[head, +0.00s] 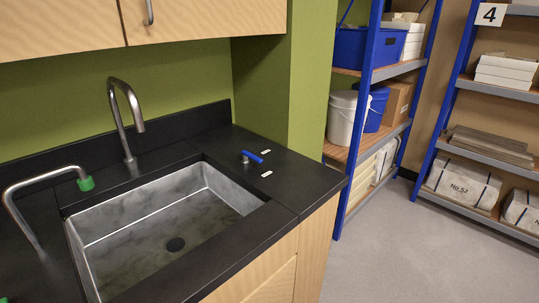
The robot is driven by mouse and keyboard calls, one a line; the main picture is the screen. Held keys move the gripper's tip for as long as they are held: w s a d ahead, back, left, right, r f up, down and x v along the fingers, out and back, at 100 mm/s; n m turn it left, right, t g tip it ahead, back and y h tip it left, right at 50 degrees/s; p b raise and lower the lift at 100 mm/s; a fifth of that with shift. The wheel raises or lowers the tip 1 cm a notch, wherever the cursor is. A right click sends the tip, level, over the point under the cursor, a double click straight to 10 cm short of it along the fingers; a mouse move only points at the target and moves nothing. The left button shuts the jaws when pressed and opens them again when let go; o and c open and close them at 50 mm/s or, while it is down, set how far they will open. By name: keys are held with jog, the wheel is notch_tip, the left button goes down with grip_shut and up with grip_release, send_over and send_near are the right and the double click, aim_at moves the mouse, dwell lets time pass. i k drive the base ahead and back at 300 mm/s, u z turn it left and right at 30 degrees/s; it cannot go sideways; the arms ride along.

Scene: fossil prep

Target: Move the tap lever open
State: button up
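The tap lever (254,157) is a small blue handle on a short metal stem, on the black counter right of the sink. It points right and slightly toward the front. One small white label (265,150) lies behind its tip and another white label (267,173) lies in front of it. The writing on the labels is too small to read. A tall curved metal tap (124,105) stands behind the sink, its spout over the basin. My gripper is not in view, and nothing touches the lever.
The steel sink (205,217) is empty. A second bent metal spout with a green tip (85,183) stands at left. Wooden cupboards (200,22) hang above. Blue-framed shelves (364,110) hold boxes and buckets at right. Grey floor (400,250) is clear.

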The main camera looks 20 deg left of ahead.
aim_at(245, 154)
jog(key=k, duration=1)
jog(key=u, duration=0.95)
jog(key=i, duration=1)
jog(key=z, duration=1.15)
jog(key=i, duration=0.25)
jog(key=u, duration=1.25)
